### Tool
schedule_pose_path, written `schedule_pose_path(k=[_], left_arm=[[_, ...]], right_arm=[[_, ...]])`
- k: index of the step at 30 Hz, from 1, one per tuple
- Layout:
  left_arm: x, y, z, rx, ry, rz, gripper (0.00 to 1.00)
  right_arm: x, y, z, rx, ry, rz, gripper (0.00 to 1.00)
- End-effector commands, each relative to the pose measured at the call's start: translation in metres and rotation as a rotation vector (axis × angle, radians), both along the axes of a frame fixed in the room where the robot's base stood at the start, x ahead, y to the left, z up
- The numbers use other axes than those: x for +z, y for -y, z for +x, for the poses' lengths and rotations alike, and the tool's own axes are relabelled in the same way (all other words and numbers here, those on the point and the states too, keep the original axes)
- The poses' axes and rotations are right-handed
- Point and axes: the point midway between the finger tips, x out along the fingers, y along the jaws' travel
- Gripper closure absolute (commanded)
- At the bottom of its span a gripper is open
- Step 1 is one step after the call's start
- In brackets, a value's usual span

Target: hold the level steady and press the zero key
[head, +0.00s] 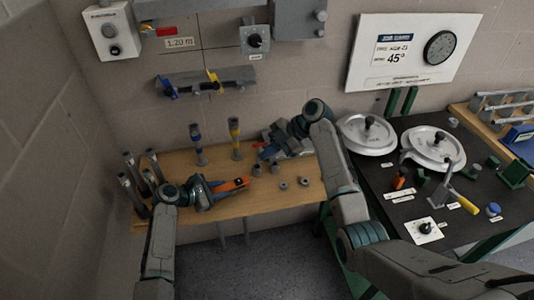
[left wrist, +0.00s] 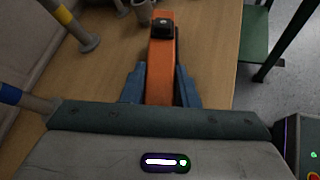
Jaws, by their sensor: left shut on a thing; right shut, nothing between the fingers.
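The level is an orange bar (head: 232,185), held low over the wooden table by my left gripper (head: 218,190). In the left wrist view the orange level (left wrist: 160,70) lies between the two blue fingers (left wrist: 160,88), which are shut on it. A small black block with a pale spot (left wrist: 161,27) sits on its far end; I cannot tell whether this is the zero key. My right gripper (head: 266,151) is shut and empty, up and to the right of the level, apart from it. Its fingertips are small and partly unclear in the head view.
The wooden table (head: 180,165) carries blue- and yellow-banded posts (head: 235,140), several grey posts at the left and small grey fittings (head: 283,185) right of the level. A black bench (head: 380,185) with round lids, a yellow-handled lever and a knob stands at the right.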

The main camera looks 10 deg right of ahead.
Motion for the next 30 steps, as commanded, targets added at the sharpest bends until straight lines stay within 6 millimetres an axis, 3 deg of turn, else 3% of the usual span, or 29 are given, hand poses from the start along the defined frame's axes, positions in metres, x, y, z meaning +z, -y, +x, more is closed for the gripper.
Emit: schedule_pose_path(k=[8, 9, 12, 13, 23, 30], left_arm=[[-0.004, -0.001, -0.001, 0.0, -0.003, 0.004, 1.0], [-0.004, -0.001, -0.001, 0.001, -0.003, 0.005, 0.69], [-0.003, -0.001, -0.001, 0.0, -0.003, 0.004, 0.49], [-0.003, -0.001, -0.001, 0.001, -0.002, 0.003, 0.47], [0.001, -0.004, -0.001, 0.001, 0.0, 0.002, 0.47], [0.016, -0.034, -0.015, 0.002, 0.0, 0.005, 0.47]], right_arm=[[0.0, 0.0, 0.0, 0.0, 0.0, 0.0, 1.0], [0.0, 0.0, 0.0, 0.0, 0.0, 0.0, 1.0], [0.0, 0.0, 0.0, 0.0, 0.0, 0.0, 1.0], [0.0, 0.0, 0.0, 0.0, 0.0, 0.0, 1.0], [0.0, 0.0, 0.0, 0.0, 0.0, 0.0, 1.0], [0.0, 0.0, 0.0, 0.0, 0.0, 0.0, 1.0]])
